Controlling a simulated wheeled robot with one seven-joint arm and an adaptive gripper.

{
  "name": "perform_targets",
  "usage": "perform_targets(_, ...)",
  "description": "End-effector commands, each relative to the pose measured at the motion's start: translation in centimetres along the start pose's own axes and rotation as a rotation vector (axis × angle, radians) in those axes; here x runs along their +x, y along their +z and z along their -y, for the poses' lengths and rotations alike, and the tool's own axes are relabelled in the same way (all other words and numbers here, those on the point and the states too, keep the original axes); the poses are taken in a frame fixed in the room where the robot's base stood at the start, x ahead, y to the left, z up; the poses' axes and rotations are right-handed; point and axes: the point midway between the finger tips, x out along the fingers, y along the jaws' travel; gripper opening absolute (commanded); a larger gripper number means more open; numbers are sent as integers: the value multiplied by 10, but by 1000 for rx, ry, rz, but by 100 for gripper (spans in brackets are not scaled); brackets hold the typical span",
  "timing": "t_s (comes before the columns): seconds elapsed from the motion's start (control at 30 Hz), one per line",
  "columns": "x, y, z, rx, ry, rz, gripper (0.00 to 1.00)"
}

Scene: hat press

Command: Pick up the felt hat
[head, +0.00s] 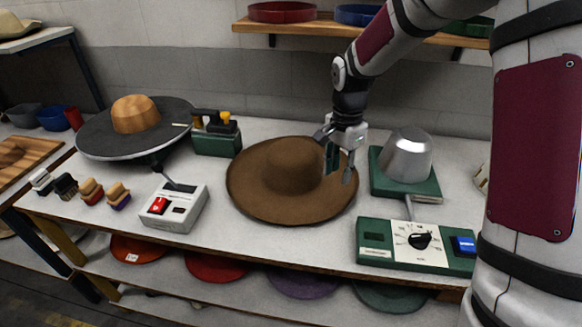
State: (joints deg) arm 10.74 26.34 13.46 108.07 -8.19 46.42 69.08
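A brown felt hat (262,190) with a wide round brim and a rounded crown lies brim down in the middle of the white workbench. My gripper (340,174) is above the right side of the brim, just right of the crown, pointing down. Its two fingers are spread apart with nothing seen between them. Whether a finger touches the brim cannot be told from this view. My gripper hides a small part of the brim's right edge.
A metal hat form (405,156) on a green base stands close right of my gripper. A green control box (415,246) is at the front right, a white box (172,206) left of the hat. A round plate (95,135) with a wooden block is at the left. Bench (275,240) is bare before the hat.

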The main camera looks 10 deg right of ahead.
Motion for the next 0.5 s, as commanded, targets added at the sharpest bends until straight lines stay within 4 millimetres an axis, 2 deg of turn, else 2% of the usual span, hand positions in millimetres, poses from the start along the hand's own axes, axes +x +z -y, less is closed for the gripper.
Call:
perform_targets(0.3, 57, 2, -2, 0, 5, 5, 33)
perform_targets(0.5, 79, 1, -2, -1, 2, 2, 33)
